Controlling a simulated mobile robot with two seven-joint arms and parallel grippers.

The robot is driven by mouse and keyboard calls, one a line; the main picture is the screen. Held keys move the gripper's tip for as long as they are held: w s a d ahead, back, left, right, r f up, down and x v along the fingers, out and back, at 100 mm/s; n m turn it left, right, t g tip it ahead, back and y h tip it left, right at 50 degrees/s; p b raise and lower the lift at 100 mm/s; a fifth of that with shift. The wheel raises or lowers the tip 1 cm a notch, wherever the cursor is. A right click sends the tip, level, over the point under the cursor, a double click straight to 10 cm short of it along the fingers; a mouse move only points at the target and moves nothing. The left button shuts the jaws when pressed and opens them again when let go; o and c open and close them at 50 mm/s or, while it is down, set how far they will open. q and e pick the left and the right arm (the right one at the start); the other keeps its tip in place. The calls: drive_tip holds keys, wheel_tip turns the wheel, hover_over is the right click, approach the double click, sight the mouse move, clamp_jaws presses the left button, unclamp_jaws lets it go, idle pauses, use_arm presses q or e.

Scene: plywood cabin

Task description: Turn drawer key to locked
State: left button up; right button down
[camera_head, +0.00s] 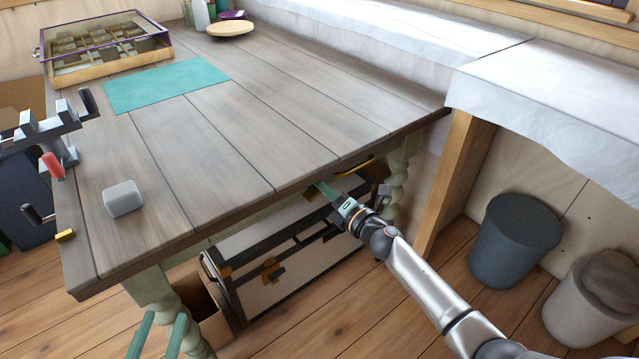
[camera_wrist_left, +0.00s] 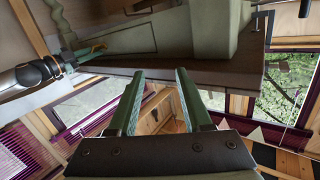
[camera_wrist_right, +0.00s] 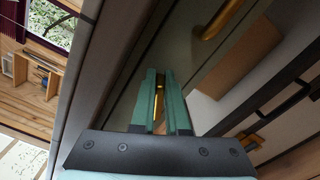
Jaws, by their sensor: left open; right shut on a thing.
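The drawer front (camera_wrist_right: 185,75) is under the tabletop and shows close up in the right wrist view. A brass drawer key (camera_wrist_right: 159,98) is between the green fingers of my right gripper (camera_wrist_right: 165,85), which is shut on it. How far the key is turned is hard to tell. In the head view my right gripper (camera_head: 322,189) reaches under the table's front edge, and the key is hidden there. My left gripper (camera_head: 158,334) is open and empty at the lower left, in front of a table leg. Its spread fingers also show in the left wrist view (camera_wrist_left: 158,85).
A curved brass handle (camera_wrist_right: 220,18) is beside the key. A latched chest (camera_head: 300,245) stands under the wooden table (camera_head: 230,140). A vise (camera_head: 45,130) is at the table's left edge, near a grey block (camera_head: 123,198). Two bins (camera_head: 515,245) stand at right.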

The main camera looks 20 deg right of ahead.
drive_tip(key=m, duration=0.3)
drive_tip(key=shift+f+m+p, duration=0.35)
drive_tip(key=shift+m, duration=0.05)
use_arm(q)
wheel_tip(320, 180, down, 7)
drive_tip(key=s+n+g, duration=0.1)
drive_tip(key=s+g, duration=0.1)
drive_tip(key=g, duration=0.1)
drive_tip(key=shift+s+y, duration=0.2)
drive_tip(key=shift+y, duration=0.2)
use_arm(e)
drive_tip(key=shift+f+m, duration=0.15)
drive_tip(key=shift+m, duration=0.75)
use_arm(q)
drive_tip(key=shift+f, duration=0.1)
use_arm(e)
drive_tip(key=c, duration=0.9)
unclamp_jaws()
use_arm(q)
drive_tip(key=shift+w+r, duration=0.2)
drive_tip(key=shift+r, duration=0.05)
use_arm(e)
drive_tip(key=shift+d, duration=0.1)
